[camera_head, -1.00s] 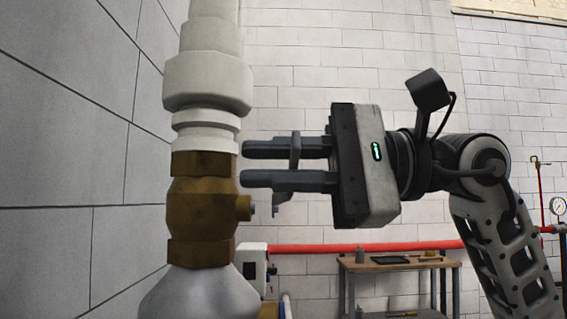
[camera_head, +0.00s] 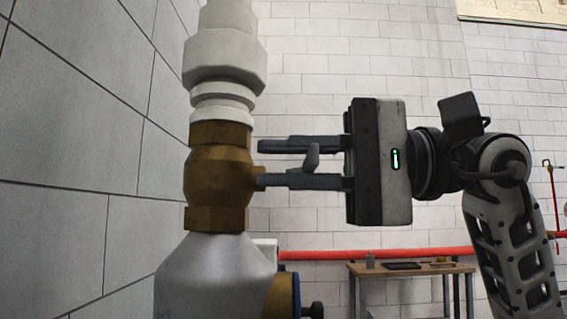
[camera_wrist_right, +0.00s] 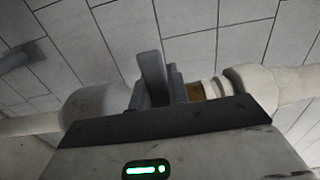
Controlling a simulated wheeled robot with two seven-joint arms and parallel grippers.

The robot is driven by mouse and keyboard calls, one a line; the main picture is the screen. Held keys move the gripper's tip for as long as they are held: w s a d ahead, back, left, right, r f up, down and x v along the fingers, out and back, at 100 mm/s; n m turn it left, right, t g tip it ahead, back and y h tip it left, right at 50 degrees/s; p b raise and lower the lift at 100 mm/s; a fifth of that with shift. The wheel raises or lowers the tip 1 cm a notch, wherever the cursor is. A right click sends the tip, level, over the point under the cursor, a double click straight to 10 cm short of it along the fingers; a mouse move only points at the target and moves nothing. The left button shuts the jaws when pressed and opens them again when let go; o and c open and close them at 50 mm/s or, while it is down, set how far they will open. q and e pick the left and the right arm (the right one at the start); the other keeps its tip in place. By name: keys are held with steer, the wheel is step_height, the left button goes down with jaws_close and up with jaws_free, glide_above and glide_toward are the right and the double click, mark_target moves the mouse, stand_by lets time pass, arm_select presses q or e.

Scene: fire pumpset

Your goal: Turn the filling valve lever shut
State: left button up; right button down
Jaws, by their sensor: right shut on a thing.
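The filling valve is a brass body (camera_head: 218,175) on an upright pipe, between a white fitting above and a grey cone-shaped part below. A short stem comes out of its right side. The grey lever (camera_head: 312,157) shows as a short tilted piece between my right gripper's fingers; the rest is hidden behind the lower finger. My right gripper (camera_head: 260,163) comes from the right, level with the stem, shut on the lever with its fingers spaced apart. The right wrist view shows the fingers (camera_wrist_right: 165,75) in front of the brass body (camera_wrist_right: 195,91). My left gripper is not in view.
A grey tiled wall (camera_head: 70,190) stands close on the left. A red pipe (camera_head: 375,254) runs along the back wall. A wooden table (camera_head: 412,269) with small items stands behind. A dark knob (camera_head: 313,309) sits low, right of the pipe.

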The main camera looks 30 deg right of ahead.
steer(key=shift+f, duration=0.15)
steer(key=c, duration=1.3)
jaws_free()
steer(key=shift+c, duration=0.2)
steer(key=shift+d, duration=0.1)
steer(key=b+v, duration=0.3)
steer(key=v, duration=1.2)
steer(key=shift+d, duration=0.3)
steer(key=shift+s, duration=0.15)
